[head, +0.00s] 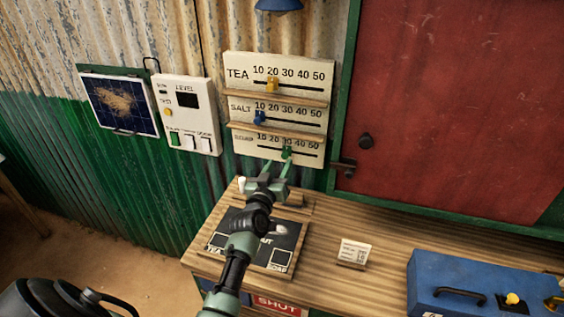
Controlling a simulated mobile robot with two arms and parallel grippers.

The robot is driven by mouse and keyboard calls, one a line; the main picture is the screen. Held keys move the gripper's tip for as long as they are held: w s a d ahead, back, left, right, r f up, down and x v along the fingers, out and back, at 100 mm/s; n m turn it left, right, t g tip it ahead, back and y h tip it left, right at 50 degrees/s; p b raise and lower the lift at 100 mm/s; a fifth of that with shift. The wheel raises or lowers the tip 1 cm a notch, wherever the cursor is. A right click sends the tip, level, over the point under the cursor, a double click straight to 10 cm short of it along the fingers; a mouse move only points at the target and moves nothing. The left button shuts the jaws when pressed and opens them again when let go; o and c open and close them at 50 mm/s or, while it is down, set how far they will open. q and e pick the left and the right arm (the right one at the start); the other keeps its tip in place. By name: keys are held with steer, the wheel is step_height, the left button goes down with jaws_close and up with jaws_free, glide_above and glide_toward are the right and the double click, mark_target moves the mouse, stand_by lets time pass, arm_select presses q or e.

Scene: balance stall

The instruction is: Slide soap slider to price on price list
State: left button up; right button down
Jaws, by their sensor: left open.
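The white price board (244,72) on the wall has three rows, each with a slot and numbers 10 to 50. The soap slider is the green knob (287,153) in the bottom row, near the 30. My left gripper (277,166) is open just below the bottom row, its right finger close to the green knob. I cannot tell whether they touch. The row's label is too small to read well. A small white card (355,251), perhaps the price list, stands on the counter; its text is unreadable. My right gripper is not in view.
The yellow tea slider (272,84) is near 20 and the blue salt slider (260,117) near 10. Wooden ledges separate the rows. A dark mat (232,228) lies under my left arm. A blue case (450,280) stands at right. The counter (400,232) is clear behind the card.

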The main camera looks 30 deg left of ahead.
arm_select(q)
steer(key=v, duration=0.4)
stand_by(0.5)
